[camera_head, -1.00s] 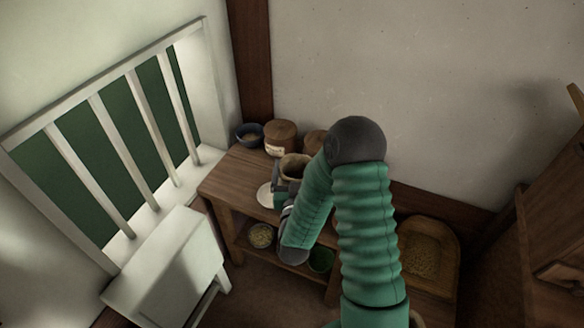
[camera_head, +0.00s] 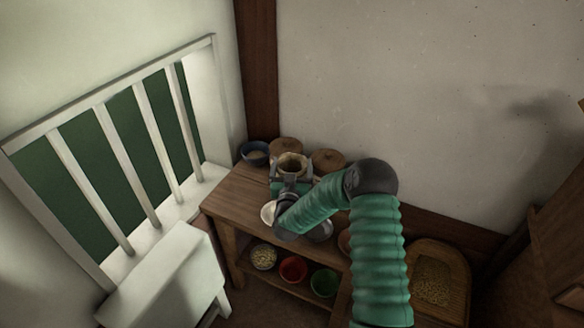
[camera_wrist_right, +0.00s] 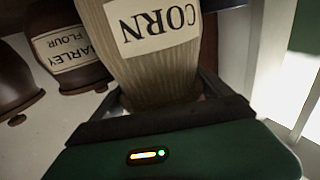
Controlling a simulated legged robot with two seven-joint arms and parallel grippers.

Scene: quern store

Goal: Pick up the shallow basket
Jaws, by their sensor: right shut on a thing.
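A shallow, basket-like tray (camera_head: 455,258) with grain in it stands low at the right of the head view, against the wall. My right gripper (camera_head: 291,184) is away from it, over the wooden table at the left. It is shut on a tan container labelled CORN (camera_wrist_right: 155,65), which shows upside down between the jaws in the right wrist view. In the head view the open top of this container (camera_head: 292,161) shows just beyond the jaws. I cannot tell whether it touches the table. My left gripper is not in view.
Lidded brown jars (camera_head: 327,160) and a blue bowl (camera_head: 255,153) stand at the table's (camera_head: 236,197) back. A jar labelled BARLEY FLOUR (camera_wrist_right: 68,45) is beside the container. A white dish (camera_head: 268,212) is near the gripper. Red (camera_head: 293,269) and green (camera_head: 324,283) bowls sit on the lower shelf.

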